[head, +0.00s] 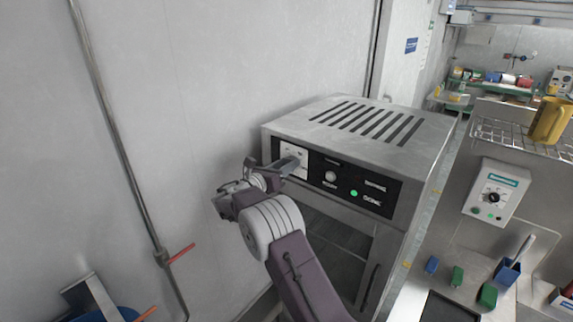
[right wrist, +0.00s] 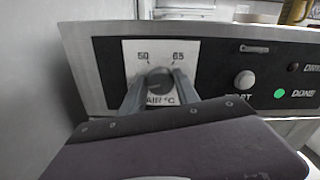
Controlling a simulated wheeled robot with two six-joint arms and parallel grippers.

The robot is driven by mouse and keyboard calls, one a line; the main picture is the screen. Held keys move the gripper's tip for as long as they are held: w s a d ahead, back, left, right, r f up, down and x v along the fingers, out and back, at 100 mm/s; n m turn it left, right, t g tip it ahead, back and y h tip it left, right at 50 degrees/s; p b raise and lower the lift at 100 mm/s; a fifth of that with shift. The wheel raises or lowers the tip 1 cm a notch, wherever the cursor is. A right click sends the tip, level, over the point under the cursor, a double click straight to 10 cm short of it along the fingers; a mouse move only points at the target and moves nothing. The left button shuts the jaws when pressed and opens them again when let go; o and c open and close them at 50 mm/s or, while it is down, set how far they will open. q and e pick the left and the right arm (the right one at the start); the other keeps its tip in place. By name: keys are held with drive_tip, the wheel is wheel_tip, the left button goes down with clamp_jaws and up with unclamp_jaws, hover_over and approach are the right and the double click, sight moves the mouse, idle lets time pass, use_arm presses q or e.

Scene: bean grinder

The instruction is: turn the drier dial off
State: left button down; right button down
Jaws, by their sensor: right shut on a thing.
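The drier (head: 330,140) is a grey metal box with a vented top and a black front panel. Its dial is a dark round knob (right wrist: 159,80) on a white plate (right wrist: 135,55) marked 50, 65 and AIR °C in the right wrist view. My right gripper (right wrist: 160,88) has its two fingers on either side of the knob and is shut on it. In the head view, my right gripper (head: 268,172) reaches the panel's left end and hides the knob. The knob's exact pointer position cannot be made out. My left gripper is not in view.
The panel also has a white button (right wrist: 244,79) and a lit green DONE light (right wrist: 279,93). A wall with a pipe (head: 120,140) stands left of the drier. To the right are a white control box (head: 497,192) and small blue and green containers (head: 488,294).

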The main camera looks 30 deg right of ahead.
drive_tip(key=c, duration=0.9)
unclamp_jaws()
drive_tip(key=b+v, duration=0.4)
drive_tip(key=v, duration=0.5)
drive_tip(key=shift+b, duration=0.3)
drive_tip(key=shift+f, duration=0.1)
